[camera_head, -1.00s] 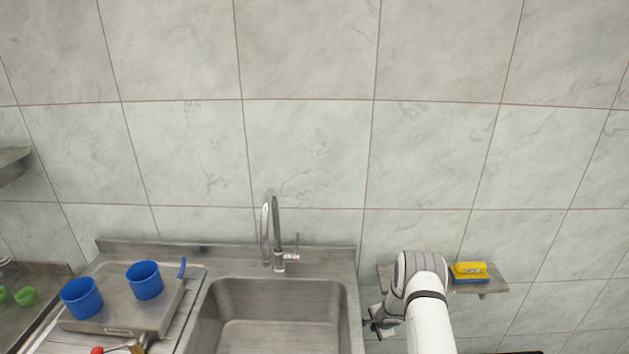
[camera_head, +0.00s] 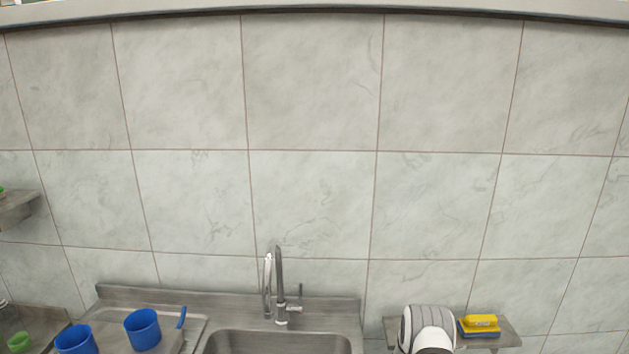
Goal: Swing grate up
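I see no grate that I can make out in the head view. My gripper is below the bottom edge of the picture. Only the top of my white and grey arm shows at the lower right, in front of a small wall shelf (camera_head: 505,335). Whether the gripper is open or shut is hidden.
A steel sink (camera_head: 277,343) with a tall faucet (camera_head: 280,285) stands against the tiled wall. Two blue cups (camera_head: 143,330) (camera_head: 76,340) are at the lower left. A yellow and blue sponge (camera_head: 480,325) lies on the wall shelf. A green item (camera_head: 19,341) is at far left.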

